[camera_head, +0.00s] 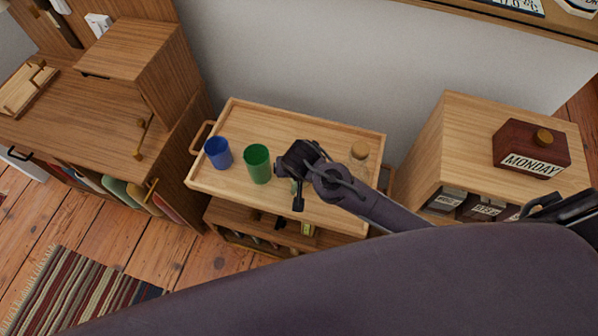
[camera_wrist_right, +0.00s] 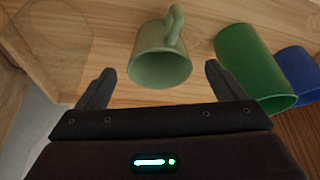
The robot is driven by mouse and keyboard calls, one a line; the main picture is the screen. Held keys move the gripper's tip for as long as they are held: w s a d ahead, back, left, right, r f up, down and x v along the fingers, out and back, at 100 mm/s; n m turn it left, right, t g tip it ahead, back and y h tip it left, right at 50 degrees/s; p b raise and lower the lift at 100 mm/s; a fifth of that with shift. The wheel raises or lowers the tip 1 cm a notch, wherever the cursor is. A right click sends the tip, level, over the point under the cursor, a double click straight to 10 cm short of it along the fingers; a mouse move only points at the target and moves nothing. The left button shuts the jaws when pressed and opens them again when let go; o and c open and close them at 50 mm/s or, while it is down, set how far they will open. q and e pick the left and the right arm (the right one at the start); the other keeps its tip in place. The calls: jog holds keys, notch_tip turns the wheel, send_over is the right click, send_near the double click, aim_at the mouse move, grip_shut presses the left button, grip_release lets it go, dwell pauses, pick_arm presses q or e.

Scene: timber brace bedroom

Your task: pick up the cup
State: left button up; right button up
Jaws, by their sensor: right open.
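A pale green mug (camera_wrist_right: 160,68) with a handle shows in the right wrist view, its round end facing the camera and its handle pointing up in the picture. My right gripper (camera_wrist_right: 160,75) is open, with one finger on each side of the mug and visible gaps. In the head view the right gripper (camera_head: 297,180) is over the wooden tray-topped cart (camera_head: 325,118) and hides most of the mug (camera_head: 295,187). A green cup (camera_head: 257,165) and a blue cup (camera_head: 217,153) stand to its left; the wrist view shows the green cup (camera_wrist_right: 255,68) beside the right finger. My left gripper is not in view.
A small wooden object (camera_head: 359,152) stands at the tray's right side. A raised rim edges the tray. A wooden desk (camera_head: 95,120) stands left, and a cabinet with a dark red MONDAY box (camera_head: 530,148) right. The wall is behind.

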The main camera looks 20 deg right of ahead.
jog(key=x, duration=0.5)
jog(key=shift+w+d, duration=0.1)
jog(key=shift+f, duration=0.1)
jog(key=c, duration=1.1)
jog(key=shift+c, duration=0.3)
